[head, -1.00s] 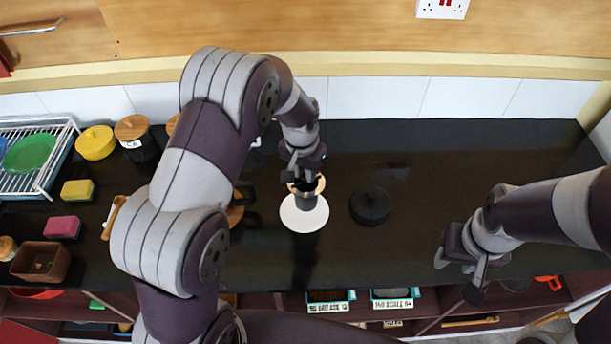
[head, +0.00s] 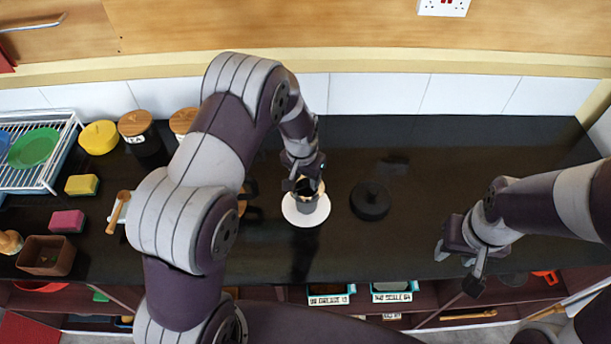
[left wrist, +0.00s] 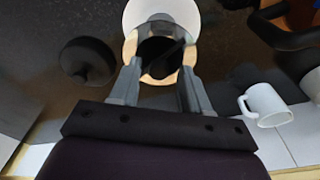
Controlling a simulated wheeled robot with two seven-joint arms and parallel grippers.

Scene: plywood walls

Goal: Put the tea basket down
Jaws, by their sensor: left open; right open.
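The tea basket (head: 307,199), a dark grey cup shape with a pale tan rim, stands on a white round plate (head: 296,219) on the black counter. In the left wrist view its tan rim (left wrist: 157,79) and dark inside lie just beyond my fingers, with the white plate (left wrist: 160,8) behind. My left gripper (head: 305,183) is open right at the basket's rim, one finger on each side in the wrist view (left wrist: 160,88). Whether the fingers touch it cannot be told. My right gripper (head: 459,262) is open and empty over the counter's front edge at the right.
A black round lid-like thing (head: 370,201) lies just right of the plate. A white mug (left wrist: 266,104) shows in the wrist view. A dish rack (head: 38,150), jars, sponges (head: 67,221) and a brown pot (head: 44,256) stand at the left. The counter's back right is clear.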

